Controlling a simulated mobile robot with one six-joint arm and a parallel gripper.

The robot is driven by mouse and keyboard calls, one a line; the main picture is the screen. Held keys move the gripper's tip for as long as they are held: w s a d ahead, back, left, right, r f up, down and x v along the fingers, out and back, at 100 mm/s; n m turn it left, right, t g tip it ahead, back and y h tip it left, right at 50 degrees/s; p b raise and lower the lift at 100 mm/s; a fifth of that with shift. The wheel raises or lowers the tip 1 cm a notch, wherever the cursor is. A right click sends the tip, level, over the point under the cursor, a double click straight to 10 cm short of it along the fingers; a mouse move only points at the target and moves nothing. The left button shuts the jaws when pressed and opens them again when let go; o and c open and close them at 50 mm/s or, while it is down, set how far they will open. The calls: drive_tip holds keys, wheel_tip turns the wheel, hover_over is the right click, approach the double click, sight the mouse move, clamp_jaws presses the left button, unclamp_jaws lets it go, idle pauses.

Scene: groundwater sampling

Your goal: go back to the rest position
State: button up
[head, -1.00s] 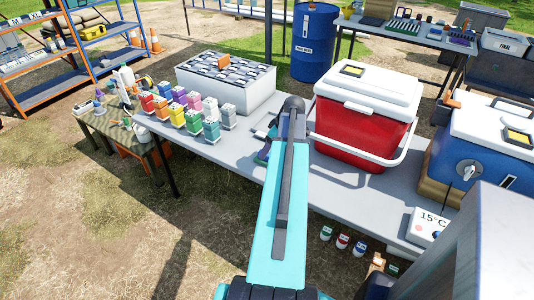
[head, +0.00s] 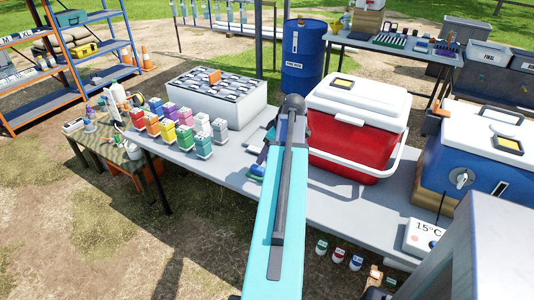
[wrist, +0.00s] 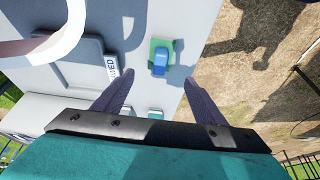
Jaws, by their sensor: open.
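My gripper (wrist: 155,92) is open in the wrist view. Its two purple-grey fingers stand well apart with nothing between them. It points down over the grey table (wrist: 205,25). A small blue item on a green base (wrist: 160,60) lies on the table beyond the fingertips, apart from them. In the head view my teal arm reaches out over the table (head: 235,180), left of the red cooler (head: 350,140). The arm hides most of the gripper there.
Several coloured bottle packs (head: 180,125) and a grey bin of bottles (head: 215,100) stand left of my arm. The blue cooler (head: 475,160) and a 15°C device (head: 425,237) are at right. The cooler's white handle (wrist: 60,45) is close at upper left in the wrist view.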

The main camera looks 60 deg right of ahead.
idle(0.6)
drive_tip(key=w+a+f+n+g+y, duration=0.1)
drive_tip(key=w+a+f+n+y, duration=0.1)
drive_tip(key=w+a+f, duration=0.8)
drive_tip(key=w+a+f+n+g+y, duration=0.25)
drive_tip(key=w+a+f, duration=0.35)
drive_tip(key=a, duration=0.9)
drive_tip(key=a+f+n, duration=0.2)
drive_tip(key=a+f, duration=0.5)
drive_tip(key=a, duration=0.4)
drive_tip(key=s+a+f+g, duration=0.2)
drive_tip(key=s+a+f, duration=0.15)
drive_tip(key=a, duration=0.25)
drive_tip(key=s+a+f+g+h, duration=0.1)
drive_tip(key=s+a+f, duration=0.2)
drive_tip(key=a+f, duration=0.25)
drive_tip(key=s+a+f+g, duration=0.2)
drive_tip(key=s+a+f, duration=0.1)
drive_tip(key=a, duration=0.4)
drive_tip(key=s+a+f+m+h, duration=0.1)
drive_tip(key=s+f+m, duration=0.2)
drive_tip(key=s, duration=0.3)
drive_tip(key=s+a+f+m+g+h, duration=0.1)
drive_tip(key=s+a+f+m+h, duration=0.1)
drive_tip(key=s, duration=0.5)
drive_tip(key=shift+s+a+f+m, duration=0.25)
drive_tip(key=shift+s+f+m, duration=0.05)
drive_tip(key=shift+f+m, duration=0.5)
